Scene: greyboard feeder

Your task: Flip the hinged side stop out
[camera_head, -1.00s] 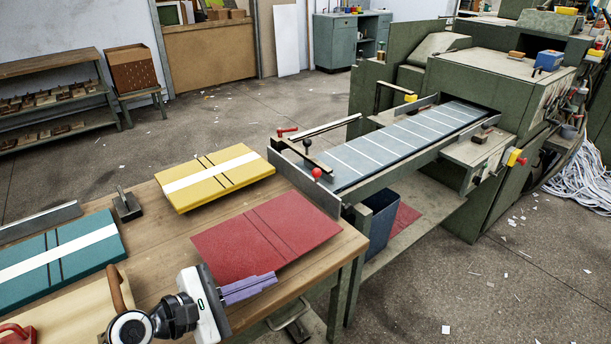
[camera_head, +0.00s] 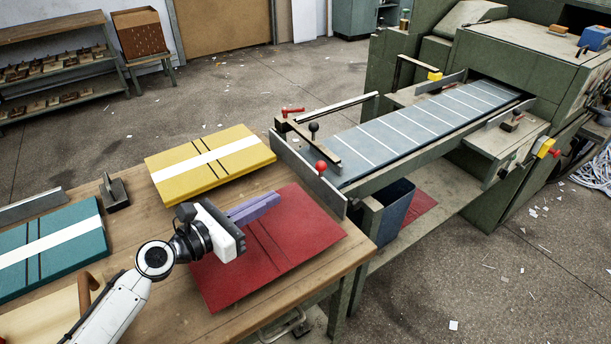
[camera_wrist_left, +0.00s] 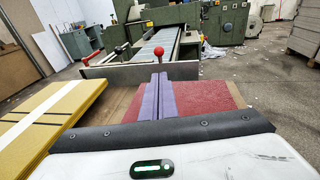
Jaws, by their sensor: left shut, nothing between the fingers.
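The feeder bed (camera_head: 402,135) is a long grey-blue strip with white cross lines, running toward the green machine. At its near end a dark flat bar (camera_head: 322,152) lies across the bed, with a red ball knob (camera_head: 321,167) at its near end and a black knob (camera_head: 313,128) nearby. I cannot tell for certain which part is the hinged side stop. The red ball also shows in the left wrist view (camera_wrist_left: 87,58), beyond my fingers. My left gripper (camera_head: 275,198) has purple fingers, shut and empty, above the red board, apart from the bar. My right gripper is not in view.
A grey end plate (camera_head: 305,175) stands between the table and feeder. A red board (camera_head: 285,250), a yellow board (camera_head: 210,163) and a teal board (camera_head: 50,245) lie on the wooden table (camera_head: 150,210).

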